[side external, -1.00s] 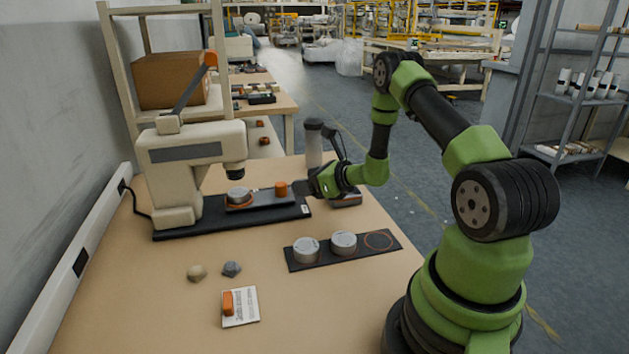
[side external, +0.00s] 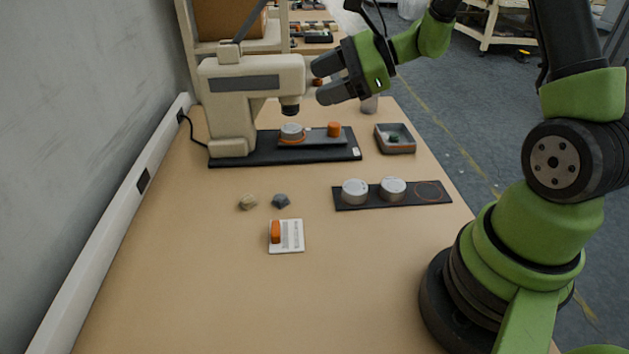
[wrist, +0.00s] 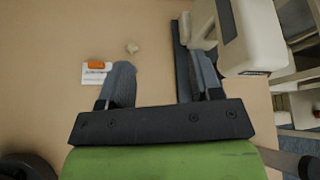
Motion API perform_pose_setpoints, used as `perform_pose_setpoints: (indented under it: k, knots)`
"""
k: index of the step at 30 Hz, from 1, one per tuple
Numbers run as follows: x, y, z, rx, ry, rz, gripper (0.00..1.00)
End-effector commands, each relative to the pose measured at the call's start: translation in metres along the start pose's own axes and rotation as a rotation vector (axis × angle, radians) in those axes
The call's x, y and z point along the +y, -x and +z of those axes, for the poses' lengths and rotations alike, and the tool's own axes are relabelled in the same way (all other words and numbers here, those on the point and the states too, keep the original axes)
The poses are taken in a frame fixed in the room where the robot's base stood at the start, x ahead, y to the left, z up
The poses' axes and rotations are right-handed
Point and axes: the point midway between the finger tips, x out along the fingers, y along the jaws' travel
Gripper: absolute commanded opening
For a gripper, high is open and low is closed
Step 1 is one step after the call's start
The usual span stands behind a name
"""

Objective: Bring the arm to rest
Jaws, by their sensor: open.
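My gripper (side external: 318,80) is raised above the table, in front of the head of the cream machine (side external: 250,88) in the side view. Its two dark fingers are spread apart with nothing between them. In the wrist view my gripper (wrist: 163,75) also shows open and empty, with bare table between its fingers. My green arm reaches in from the right. No object is touching the fingers.
A metal disc (side external: 292,131) and an orange knob (side external: 334,129) sit on the machine's slide. A black strip (side external: 345,203) holds two metal discs and one empty ring. A tray (side external: 395,149), two stones and a white card (side external: 291,238) lie around. The front table is clear.

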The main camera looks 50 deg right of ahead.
Motion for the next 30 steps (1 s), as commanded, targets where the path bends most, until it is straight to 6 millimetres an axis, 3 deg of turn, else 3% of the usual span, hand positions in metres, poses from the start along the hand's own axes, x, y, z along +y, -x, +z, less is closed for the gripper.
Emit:
perform_pose_setpoints:
  k: [1, 3, 6, 10, 15, 21, 25, 30]
  knots:
    - [0.014, 0.003, 0.027, -0.001, 0.121, 0.074, 0.59]
    - [0.038, 0.009, 0.055, 0.010, 0.283, 0.179, 0.59]
    - [0.071, 0.024, 0.084, 0.040, 0.521, 0.309, 0.59]
    - [0.109, 0.050, 0.107, 0.096, 0.842, 0.439, 0.59]
    - [0.144, 0.088, 0.117, 0.199, 1.267, 0.531, 0.59]
    - [0.158, 0.124, 0.117, 0.323, 1.652, 0.530, 0.59]
    - [0.159, 0.135, 0.116, 0.372, 1.779, 0.512, 0.59]
    - [0.159, 0.138, 0.115, 0.387, 1.812, 0.507, 0.59]
